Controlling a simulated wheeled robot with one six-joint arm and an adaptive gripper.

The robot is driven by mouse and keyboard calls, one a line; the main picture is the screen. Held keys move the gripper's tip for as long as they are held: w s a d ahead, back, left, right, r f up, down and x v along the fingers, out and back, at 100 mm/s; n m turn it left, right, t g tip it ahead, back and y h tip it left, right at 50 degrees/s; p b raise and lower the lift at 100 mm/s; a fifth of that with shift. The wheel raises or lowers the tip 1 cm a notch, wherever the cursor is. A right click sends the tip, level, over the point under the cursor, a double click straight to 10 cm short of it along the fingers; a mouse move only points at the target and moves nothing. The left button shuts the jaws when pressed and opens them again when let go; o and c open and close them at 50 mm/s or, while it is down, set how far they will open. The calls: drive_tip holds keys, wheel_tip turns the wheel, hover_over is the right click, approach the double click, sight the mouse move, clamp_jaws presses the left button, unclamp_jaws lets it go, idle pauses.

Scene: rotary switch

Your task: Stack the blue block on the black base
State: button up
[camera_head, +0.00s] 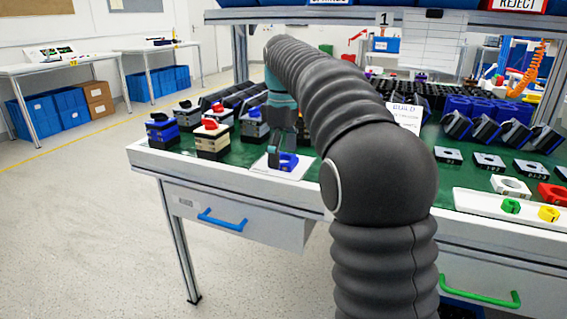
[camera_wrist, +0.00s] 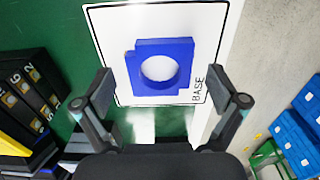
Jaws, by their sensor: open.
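A blue block (camera_head: 289,161) with a round hole lies on a white card (camera_head: 262,168) near the table's front edge. In the wrist view the block (camera_wrist: 160,46) sits flat on the card (camera_wrist: 110,22), which is printed "BASE". No black base shows on the card; whether one lies under the block I cannot tell. My gripper (camera_head: 276,152) points down at the card, close to the block. In the wrist view my gripper (camera_wrist: 160,84) is open, its fingers apart on either side of the block's near edge, with nothing between them.
Tilted blue-and-black parts (camera_head: 484,126), flat black plates (camera_head: 489,161) and a white tray (camera_head: 480,203) with coloured rings are to the right.

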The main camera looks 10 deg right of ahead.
drive_tip(key=c, duration=1.2)
